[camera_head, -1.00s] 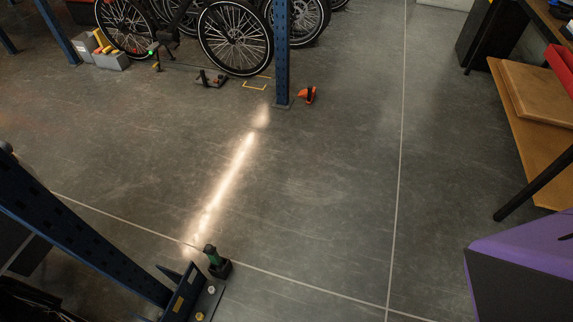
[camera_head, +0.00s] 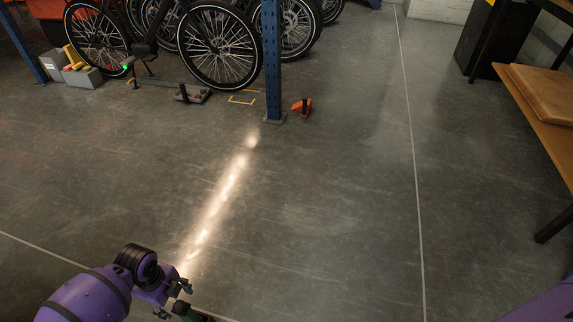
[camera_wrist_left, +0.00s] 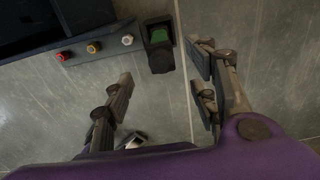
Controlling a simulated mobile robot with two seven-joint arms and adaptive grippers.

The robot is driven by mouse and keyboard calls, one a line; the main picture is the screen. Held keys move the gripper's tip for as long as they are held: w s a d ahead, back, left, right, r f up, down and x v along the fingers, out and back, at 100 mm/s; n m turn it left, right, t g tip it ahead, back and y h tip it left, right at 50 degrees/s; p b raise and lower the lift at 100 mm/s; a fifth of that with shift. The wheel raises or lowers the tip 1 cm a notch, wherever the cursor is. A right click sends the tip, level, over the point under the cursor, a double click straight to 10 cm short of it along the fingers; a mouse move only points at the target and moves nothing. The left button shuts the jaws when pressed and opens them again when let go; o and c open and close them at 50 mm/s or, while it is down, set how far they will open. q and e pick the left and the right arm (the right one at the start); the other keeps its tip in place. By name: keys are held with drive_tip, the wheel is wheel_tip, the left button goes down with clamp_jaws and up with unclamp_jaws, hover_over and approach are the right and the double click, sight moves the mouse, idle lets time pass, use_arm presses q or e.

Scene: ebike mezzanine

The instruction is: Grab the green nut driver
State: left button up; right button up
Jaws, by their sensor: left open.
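In the head view the green nut driver (camera_head: 192,314) shows only in part at the bottom edge, beside my left gripper (camera_head: 174,300). My left gripper (camera_wrist_left: 163,88) is open, with a finger on each side of the picture. The driver lies ahead of the gap between the fingers, and nothing is held. My right gripper is in neither view.
A blue post (camera_head: 271,65), an orange item (camera_head: 302,106) and bicycles (camera_head: 218,46) are far back. A wooden bench (camera_head: 545,110) is at right. The middle floor is clear.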

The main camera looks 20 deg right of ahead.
sight(179, 305)
use_arm(q)
drive_tip(key=shift+w+a+f, duration=0.15)
drive_tip(key=shift+f, duration=0.25)
drive_tip(key=shift+f+b, duration=0.45)
drive_tip(key=shift+f, duration=0.4)
drive_tip(key=f, duration=0.1)
drive_tip(key=f+b, duration=0.1)
drive_tip(key=f, duration=0.1)
drive_tip(key=f+b, duration=0.1)
drive_tip(key=f, duration=0.1)
drive_tip(key=shift+d+f, duration=0.1)
drive_tip(key=shift+d, duration=0.15)
clamp_jaws()
